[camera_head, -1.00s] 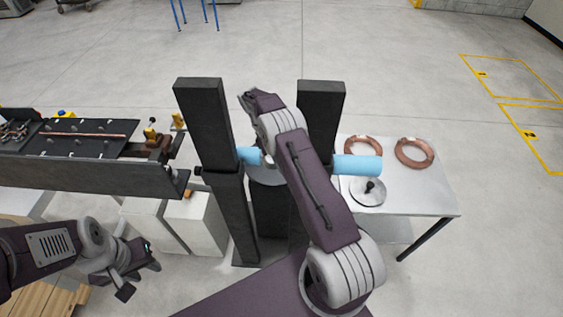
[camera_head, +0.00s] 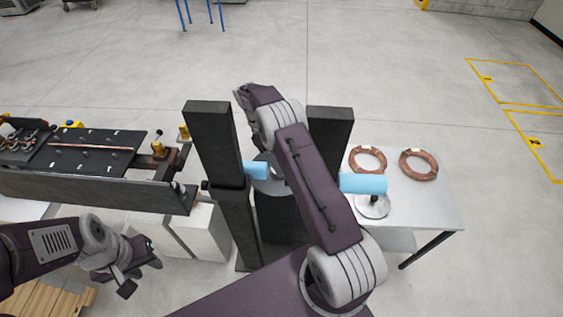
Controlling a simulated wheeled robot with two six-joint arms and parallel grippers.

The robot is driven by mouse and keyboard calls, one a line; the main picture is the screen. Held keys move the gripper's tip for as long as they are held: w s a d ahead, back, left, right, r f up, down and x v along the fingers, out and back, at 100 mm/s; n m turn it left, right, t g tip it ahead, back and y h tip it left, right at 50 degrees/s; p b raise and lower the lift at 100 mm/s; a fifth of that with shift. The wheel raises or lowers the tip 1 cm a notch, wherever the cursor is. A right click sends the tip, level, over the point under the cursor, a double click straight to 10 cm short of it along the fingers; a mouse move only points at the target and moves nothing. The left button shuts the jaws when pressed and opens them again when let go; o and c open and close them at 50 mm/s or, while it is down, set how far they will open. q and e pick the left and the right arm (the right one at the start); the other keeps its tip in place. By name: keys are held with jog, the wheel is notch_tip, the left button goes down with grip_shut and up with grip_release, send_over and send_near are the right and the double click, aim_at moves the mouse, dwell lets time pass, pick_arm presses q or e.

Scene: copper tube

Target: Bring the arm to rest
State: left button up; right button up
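My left gripper (camera_head: 141,276) is at the lower left, over the floor in front of the bench. Its two fingers stand apart with nothing between them. My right arm (camera_head: 310,185) rises from the bottom centre and bends over in front of the black stand; its gripper is not visible. A thin copper tube (camera_head: 90,147) lies on the dark bench (camera_head: 60,187) at the left, clear of both arms.
Two black posts (camera_head: 215,145) carry a light blue roller (camera_head: 362,184), partly hidden by my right arm. A white table (camera_head: 432,215) at the right holds copper coils (camera_head: 419,165). White boxes (camera_head: 205,232) stand below the bench. Open floor lies behind.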

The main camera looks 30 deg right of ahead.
jog(key=s+a+r+m+t+y, duration=0.1)
jog(key=s+a+r+m+t, duration=0.3)
jog(key=s+m, duration=0.25)
jog(key=s+a+r+m+t+y, duration=0.1)
jog(key=s+a+r+m+t, duration=0.35)
jog(key=s, duration=0.35)
pick_arm(q)
notch_tip(320, 180, down, 26)
jog(key=b, duration=2.6)
jog(key=shift+s, duration=0.15)
pick_arm(e)
jog(key=s+f+g, duration=0.1)
jog(key=f, duration=1.3)
jog(key=s+f+m+g, duration=0.1)
jog(key=s+f, duration=0.1)
jog(key=f, duration=1.2)
jog(key=shift+s+a, duration=0.2)
jog(key=shift+s, duration=0.1)
